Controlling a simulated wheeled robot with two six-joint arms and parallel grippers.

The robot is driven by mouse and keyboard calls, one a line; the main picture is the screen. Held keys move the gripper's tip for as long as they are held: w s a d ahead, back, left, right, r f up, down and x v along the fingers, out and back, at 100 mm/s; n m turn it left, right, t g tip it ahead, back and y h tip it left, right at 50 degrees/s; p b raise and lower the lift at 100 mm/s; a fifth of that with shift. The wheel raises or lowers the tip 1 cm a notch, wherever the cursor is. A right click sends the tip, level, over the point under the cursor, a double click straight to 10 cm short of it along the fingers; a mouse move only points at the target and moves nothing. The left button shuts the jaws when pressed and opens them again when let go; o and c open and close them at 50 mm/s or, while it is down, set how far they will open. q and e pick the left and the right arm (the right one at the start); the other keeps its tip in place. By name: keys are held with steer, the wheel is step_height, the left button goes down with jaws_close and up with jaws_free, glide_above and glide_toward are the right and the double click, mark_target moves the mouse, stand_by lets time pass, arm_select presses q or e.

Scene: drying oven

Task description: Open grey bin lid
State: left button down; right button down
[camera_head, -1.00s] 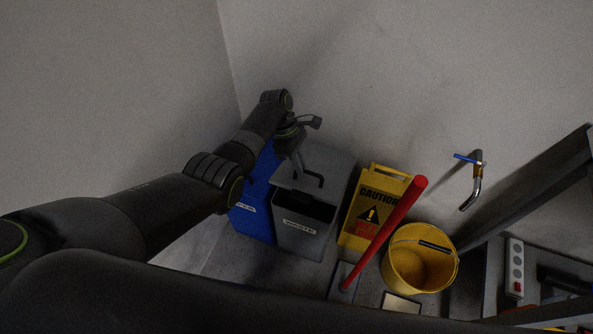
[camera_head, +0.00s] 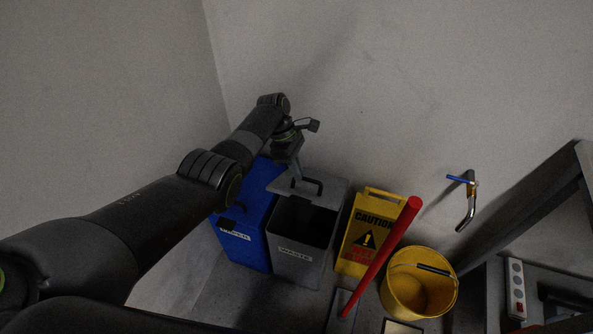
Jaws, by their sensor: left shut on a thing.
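The grey bin (camera_head: 292,257) with a "WASTE" label stands on the floor near the wall. Its grey lid (camera_head: 333,190) is raised toward the wall, and the dark inside shows at the front. A dark handle (camera_head: 318,185) sits on the lid. My left gripper (camera_head: 297,178) reaches down from above and is shut on this handle. Its fingertips are small and partly blend with the lid. My right gripper is not in view.
A blue bin (camera_head: 243,250) with a label stands directly left of the grey bin. To the right are a yellow caution sign (camera_head: 367,222), a red pole (camera_head: 383,252) and a yellow bucket (camera_head: 420,298). A tap (camera_head: 467,205) is on the wall.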

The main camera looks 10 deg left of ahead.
arm_select(q)
steer(key=shift+w, duration=0.2)
steer(key=c, duration=1.7)
jaws_free()
steer(key=shift+f, duration=0.1)
steer(key=shift+o, duration=1.1)
steer(key=shift+w+f, duration=0.25)
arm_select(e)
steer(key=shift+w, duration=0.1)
arm_select(q)
steer(key=shift+s+r, duration=0.15)
